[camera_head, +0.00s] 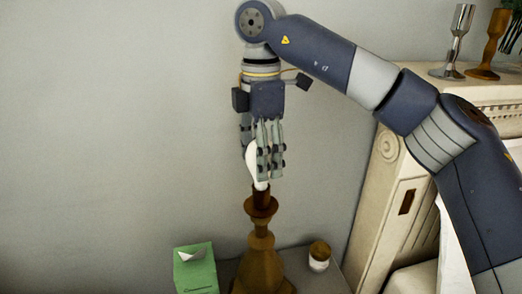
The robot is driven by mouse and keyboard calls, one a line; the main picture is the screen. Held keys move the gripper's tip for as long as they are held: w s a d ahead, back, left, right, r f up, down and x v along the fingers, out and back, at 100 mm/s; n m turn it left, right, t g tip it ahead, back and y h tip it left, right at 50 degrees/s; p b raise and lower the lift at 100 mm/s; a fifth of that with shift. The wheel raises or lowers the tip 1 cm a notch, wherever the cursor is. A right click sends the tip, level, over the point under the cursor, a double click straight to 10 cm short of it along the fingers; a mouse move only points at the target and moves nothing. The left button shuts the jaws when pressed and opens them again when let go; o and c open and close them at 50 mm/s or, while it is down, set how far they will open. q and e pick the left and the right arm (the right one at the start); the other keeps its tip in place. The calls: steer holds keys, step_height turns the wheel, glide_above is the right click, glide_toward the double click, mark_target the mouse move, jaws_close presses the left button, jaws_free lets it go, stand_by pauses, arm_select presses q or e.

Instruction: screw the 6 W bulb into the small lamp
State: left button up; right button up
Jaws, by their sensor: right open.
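A brown turned-wood lamp (261,247) stands upright on a small grey table (316,283) and has no shade. A white bulb (252,163) sits upright at the top of the lamp, its lower end meeting the dark socket; how deep it sits cannot be told. My right gripper (264,168) points down from above, with its fingers around the bulb and partly hiding it. It is open; whether a finger touches the bulb cannot be told. No wattage marking is readable. My left gripper is not in view.
A green tissue box (194,273) stands left of the lamp. A small white jar with a brown top (319,257) stands to its right. A bare wall lies behind.

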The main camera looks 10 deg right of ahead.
steer(key=n+p, duration=0.2)
steer(key=n, duration=0.3)
steer(key=shift+r, duration=0.1)
steer(key=shift+n+p, duration=0.35)
steer(key=shift+n, duration=0.85)
steer(key=shift+n+p, duration=0.4)
steer(key=shift+n, duration=0.4)
steer(key=n+p, duration=0.1)
steer(key=n, duration=0.4)
steer(key=shift+n+p, duration=0.65)
steer(key=shift+n, duration=0.55)
steer(key=n+p, duration=0.1)
steer(key=n, duration=0.2)
steer(key=shift+n, duration=0.4)
steer(key=n, duration=0.3)
steer(key=shift+n+p, duration=0.3)
steer(key=shift+p, duration=0.05)
steer(key=n, duration=0.3)
steer(key=shift+p, duration=0.3)
steer(key=n, duration=0.4)
steer(key=shift+n+p, duration=0.3)
steer(key=shift+c, duration=0.4)
